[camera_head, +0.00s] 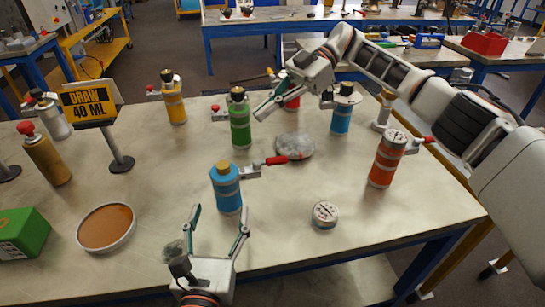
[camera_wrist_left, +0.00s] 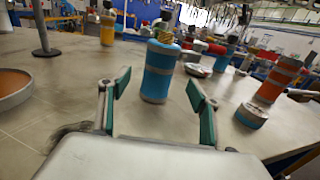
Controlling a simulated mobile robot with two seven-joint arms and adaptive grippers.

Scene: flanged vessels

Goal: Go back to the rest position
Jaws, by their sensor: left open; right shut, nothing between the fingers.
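My left gripper (camera_head: 220,219) is open and empty at the front edge of the table, its fingers pointing at a blue vessel (camera_head: 226,187). In the left wrist view the open fingers (camera_wrist_left: 157,84) stand to either side of this blue vessel (camera_wrist_left: 160,70), which stands upright ahead of them, apart from them. My right gripper (camera_head: 261,113) is shut and empty, at the right of a green vessel (camera_head: 240,128). Whether it touches the green vessel cannot be told.
An orange vessel (camera_head: 387,160) stands at the right, with a small blue-sided lid (camera_head: 325,215) in front of it. A grey round dish (camera_head: 294,146) lies mid-table. A dish with an orange surface (camera_head: 106,227), a green box (camera_head: 22,232) and a yellow sign (camera_head: 89,102) are at the left.

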